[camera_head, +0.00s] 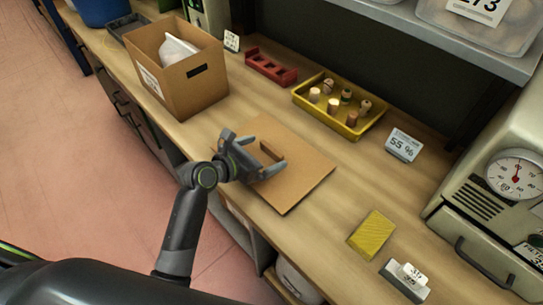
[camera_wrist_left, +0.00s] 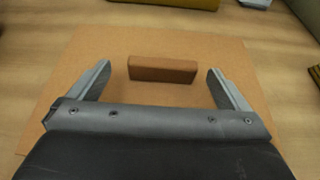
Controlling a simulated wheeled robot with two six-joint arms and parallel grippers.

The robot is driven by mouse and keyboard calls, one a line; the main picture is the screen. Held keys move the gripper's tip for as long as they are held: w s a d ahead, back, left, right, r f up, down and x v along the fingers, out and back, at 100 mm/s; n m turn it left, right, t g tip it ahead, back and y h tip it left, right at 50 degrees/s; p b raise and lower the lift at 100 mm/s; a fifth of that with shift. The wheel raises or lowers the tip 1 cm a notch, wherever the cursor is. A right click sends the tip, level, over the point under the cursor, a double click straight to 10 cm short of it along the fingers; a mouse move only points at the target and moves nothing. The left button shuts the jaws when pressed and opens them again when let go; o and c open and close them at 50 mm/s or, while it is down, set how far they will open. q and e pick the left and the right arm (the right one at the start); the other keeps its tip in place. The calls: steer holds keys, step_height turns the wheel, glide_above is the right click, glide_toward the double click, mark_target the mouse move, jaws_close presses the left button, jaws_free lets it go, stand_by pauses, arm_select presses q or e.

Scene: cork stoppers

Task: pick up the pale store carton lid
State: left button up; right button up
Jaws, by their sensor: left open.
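The pale carton lid (camera_head: 299,187) is a flat tan board lying on the wooden bench, with a brown block-shaped handle (camera_head: 270,150) on top. In the left wrist view the lid (camera_wrist_left: 150,50) fills most of the picture, and its handle (camera_wrist_left: 162,69) stands between and just beyond the fingertips. My left gripper (camera_head: 251,155) is over the lid and open, with its fingers on either side of the handle. They look apart from it, with a gap on both sides in the left wrist view (camera_wrist_left: 158,72). My right gripper is not in view.
An open cardboard carton (camera_head: 205,87) with a white bag stands at the back left. A yellow tray (camera_head: 352,131) of corks and a red rack (camera_head: 271,67) lie behind the lid. A yellow sponge-like block (camera_head: 371,235) and a dial machine (camera_head: 505,190) are to the right.

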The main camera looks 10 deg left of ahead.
mark_target(270, 151)
arm_select(q)
steer(key=x, duration=0.3)
steer(key=shift+w+d, duration=0.2)
steer(key=shift+d, duration=0.15)
steer(key=c, duration=1.1)
